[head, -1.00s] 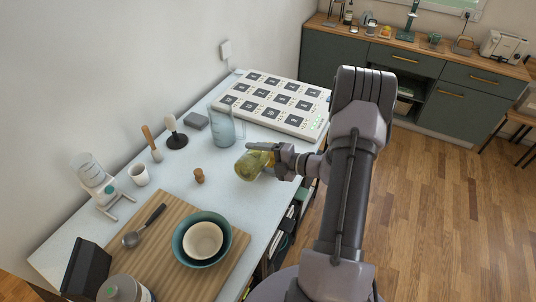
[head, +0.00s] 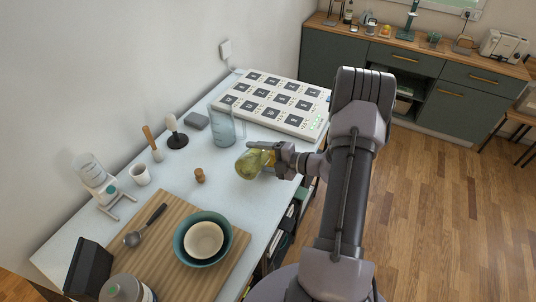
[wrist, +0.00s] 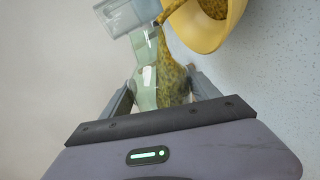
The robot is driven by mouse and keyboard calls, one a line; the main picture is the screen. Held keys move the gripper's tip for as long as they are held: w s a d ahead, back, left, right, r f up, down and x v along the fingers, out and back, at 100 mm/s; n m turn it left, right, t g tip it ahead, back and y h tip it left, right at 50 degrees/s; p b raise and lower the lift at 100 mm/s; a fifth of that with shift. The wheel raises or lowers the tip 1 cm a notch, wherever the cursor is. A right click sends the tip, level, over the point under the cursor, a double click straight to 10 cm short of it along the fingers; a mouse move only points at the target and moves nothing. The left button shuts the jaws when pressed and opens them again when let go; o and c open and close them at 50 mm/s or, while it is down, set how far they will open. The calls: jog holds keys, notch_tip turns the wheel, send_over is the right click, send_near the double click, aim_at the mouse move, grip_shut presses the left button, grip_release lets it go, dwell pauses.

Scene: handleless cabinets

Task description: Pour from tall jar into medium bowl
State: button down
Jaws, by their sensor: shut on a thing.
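My gripper (head: 276,152) is shut on a see-through green jar (wrist: 145,72) over the right edge of the table. The jar is tipped well over, with brown-yellow grainy contents along one side. In the wrist view a thin streak of the contents runs from the jar's mouth to a yellow bowl (wrist: 234,22), where more of the same stuff lies. In the head view the yellow bowl (head: 246,168) sits on the table just left of my gripper, partly hidden by the jar.
A clear pitcher (head: 222,128) stands close behind the jar. A cork stopper (head: 199,176) stands to the left. A teal bowl (head: 184,246) holding a cream bowl (head: 203,240) sits on the wooden board (head: 170,212). A white panel with dark squares (head: 300,122) lies behind.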

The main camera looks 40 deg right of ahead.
jog(key=shift+w+d+r+m+y+p, duration=0.1)
jog(key=shift+d+r+m+y+p, duration=0.2)
jog(key=shift+m+p, duration=0.5)
dwell(2.2)
